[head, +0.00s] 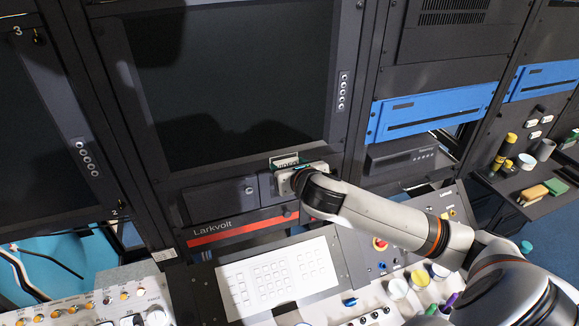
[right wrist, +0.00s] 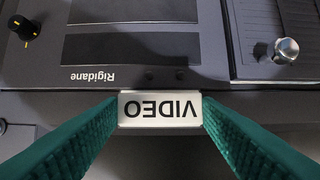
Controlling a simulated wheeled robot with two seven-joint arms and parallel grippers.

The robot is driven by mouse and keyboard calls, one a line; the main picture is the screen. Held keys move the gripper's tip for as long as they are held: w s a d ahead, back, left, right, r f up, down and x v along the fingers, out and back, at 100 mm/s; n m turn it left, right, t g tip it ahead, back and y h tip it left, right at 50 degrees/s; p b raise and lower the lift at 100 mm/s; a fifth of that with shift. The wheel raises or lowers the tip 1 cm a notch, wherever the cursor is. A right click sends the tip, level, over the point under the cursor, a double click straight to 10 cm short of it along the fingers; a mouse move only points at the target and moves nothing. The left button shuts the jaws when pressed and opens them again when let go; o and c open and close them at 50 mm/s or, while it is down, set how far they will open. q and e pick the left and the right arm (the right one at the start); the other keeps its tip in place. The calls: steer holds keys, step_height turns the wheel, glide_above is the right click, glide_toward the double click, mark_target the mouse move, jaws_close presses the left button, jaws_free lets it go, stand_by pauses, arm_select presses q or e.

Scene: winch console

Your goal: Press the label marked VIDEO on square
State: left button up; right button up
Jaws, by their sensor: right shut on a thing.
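The white label marked VIDEO (right wrist: 160,110) shows in the right wrist view with its black lettering upside down. My right gripper (head: 284,163) is shut on it, with one green finger at each end of the label. In the head view the gripper is in front of the dark console, just below the large screen (head: 235,85). The wrist view shows a grey panel marked Rigidane (right wrist: 92,76) behind the label. I cannot tell whether the label touches a surface. No marked square is clearly visible. My left gripper is not in view.
A red-striped Larkvolt panel (head: 235,228) and a white keypad (head: 275,277) lie below the gripper. A silver knob (right wrist: 286,50) and a black knob (right wrist: 23,27) stick out of the panels. Cups and a bottle (head: 504,152) stand on the right shelf.

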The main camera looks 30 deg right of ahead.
steer(key=shift+w+d, duration=0.15)
steer(key=shift+w, duration=0.2)
stand_by(0.6)
steer(key=o, duration=1)
steer(key=shift+w, duration=0.15)
steer(key=shift+s+a, duration=0.3)
steer(key=shift+s, duration=0.85)
steer(key=shift+s+a, duration=0.25)
steer(key=shift+s, duration=0.95)
steer(key=shift+s+a, duration=0.3)
steer(key=shift+s, duration=0.85)
